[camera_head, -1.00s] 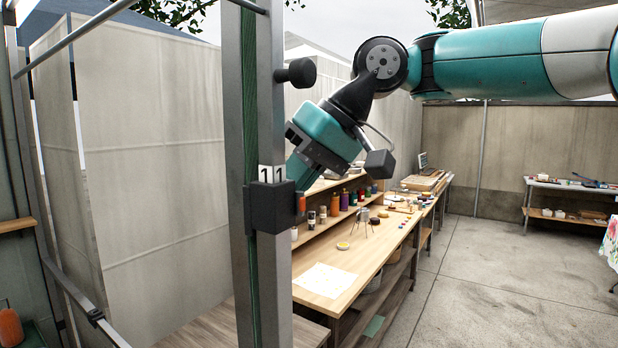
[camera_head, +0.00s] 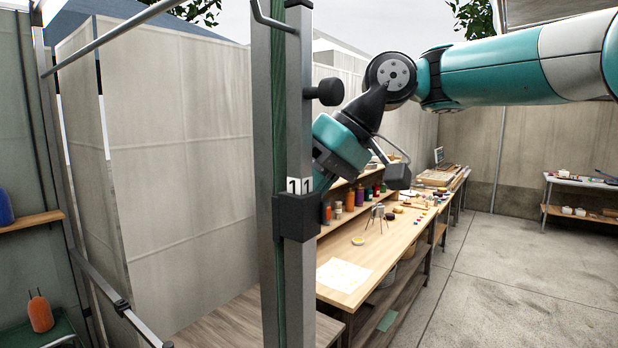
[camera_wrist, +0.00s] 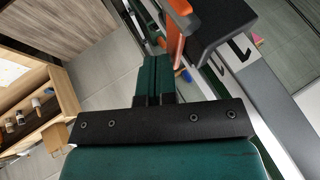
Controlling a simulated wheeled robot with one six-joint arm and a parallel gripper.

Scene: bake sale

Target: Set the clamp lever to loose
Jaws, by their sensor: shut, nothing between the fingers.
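The clamp is a black block (camera_head: 298,217) around a grey upright post, just below a white "11" label. Its orange lever (camera_head: 328,213) shows as a small piece at the block's right side. In the wrist view the orange lever (camera_wrist: 176,42) stands beside the black clamp block (camera_wrist: 216,25). My gripper (camera_wrist: 155,64) is shut and empty, its dark green fingers just left of the lever with what looks like a narrow gap. In the head view the post and block hide my fingertips. I cannot tell whether they touch the lever.
The post (camera_head: 272,150) stands close in front, with a black knob (camera_head: 328,92) above the clamp. A wooden workbench (camera_head: 392,250) with jars and small items lies behind. A side table (camera_head: 585,181) stands far right. The concrete floor on the right is clear.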

